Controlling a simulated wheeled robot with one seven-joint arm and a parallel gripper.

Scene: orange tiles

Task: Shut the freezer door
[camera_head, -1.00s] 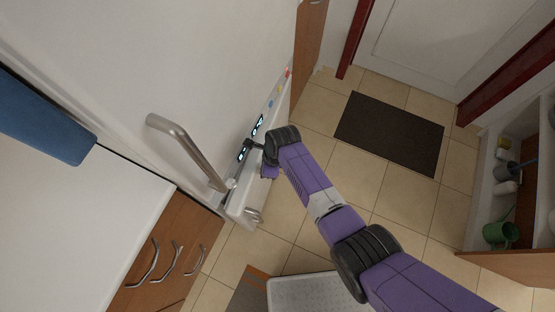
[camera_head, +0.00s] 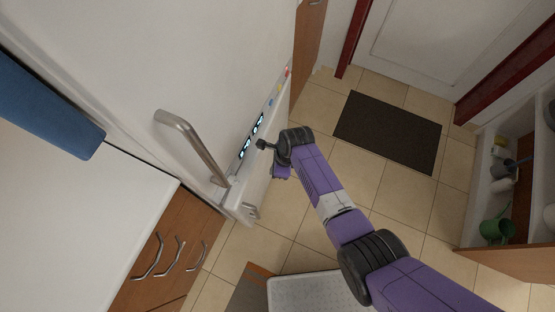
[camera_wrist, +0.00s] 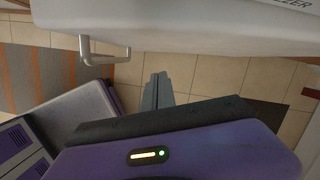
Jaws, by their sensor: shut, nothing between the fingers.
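The tall white fridge-freezer (camera_head: 215,75) fills the left middle of the head view, with a long metal handle on its upper door. The freezer door (camera_head: 257,187) is the white front low down, below the lit display strip. Its small handle (camera_head: 250,211) shows at the bottom; the wrist view shows the handle (camera_wrist: 88,50) and white front (camera_wrist: 215,28) with partial lettering. The door looks roughly in line with the front above; I cannot tell if it is fully shut.
A white counter (camera_head: 75,210) with wooden drawers (camera_head: 165,255) stands left of the fridge. Tiled floor with a dark mat (camera_head: 390,130) lies open to the right. A low shelf (camera_head: 515,255) holding a green watering can (camera_head: 497,230) stands at the far right.

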